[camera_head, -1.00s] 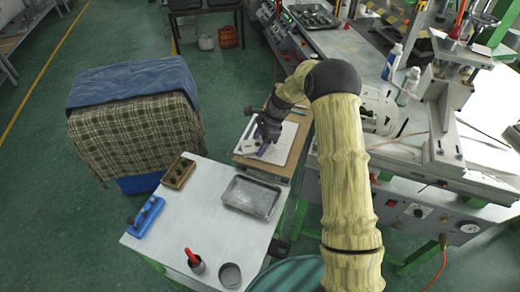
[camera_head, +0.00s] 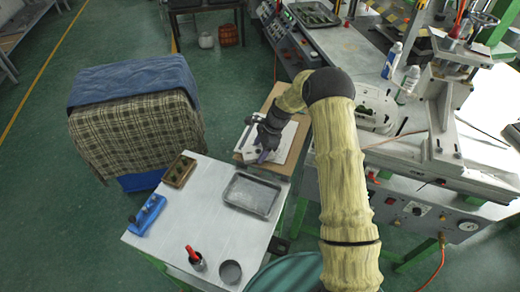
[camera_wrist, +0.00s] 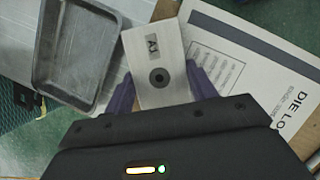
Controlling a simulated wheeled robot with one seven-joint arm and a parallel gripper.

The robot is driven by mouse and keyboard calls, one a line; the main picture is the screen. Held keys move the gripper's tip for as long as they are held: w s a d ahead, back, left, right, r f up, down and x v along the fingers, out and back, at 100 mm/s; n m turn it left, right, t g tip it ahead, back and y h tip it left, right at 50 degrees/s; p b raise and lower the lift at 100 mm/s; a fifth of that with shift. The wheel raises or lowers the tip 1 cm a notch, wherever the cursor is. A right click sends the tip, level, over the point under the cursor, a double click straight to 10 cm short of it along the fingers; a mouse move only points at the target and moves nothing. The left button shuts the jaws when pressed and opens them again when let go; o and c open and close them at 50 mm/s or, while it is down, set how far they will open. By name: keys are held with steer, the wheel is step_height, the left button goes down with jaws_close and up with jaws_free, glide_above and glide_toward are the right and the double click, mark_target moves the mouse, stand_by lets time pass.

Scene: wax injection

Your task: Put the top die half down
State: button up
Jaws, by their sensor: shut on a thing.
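The top die half (camera_wrist: 156,62) is a pale metal block with an "A1" label and a dark round hole, seen in the wrist view. My gripper (camera_wrist: 160,85) is shut on it, one purple finger at each side. In the head view my gripper (camera_head: 262,150) is over a white sheet on a brown board (camera_head: 280,107). The die half is mostly hidden there by my gripper. I cannot tell whether it touches the surface below. The sheet (camera_wrist: 255,65) shows printed text reading "DIE LO" at the right of the wrist view.
A grey metal tray (camera_head: 252,194) lies on the white table (camera_head: 215,222), close to the board. A machine bench (camera_head: 385,185) stands to the right.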

steer(key=shift+f, duration=0.1)
steer(key=o, duration=1.2)
steer(key=shift+c, duration=0.2)
steer(key=shift+r+p, duration=0.3)
steer(key=shift+r, duration=0.25)
steer(key=b+v, duration=0.4)
steer(key=v, duration=0.8)
steer(key=shift+r, duration=0.1)
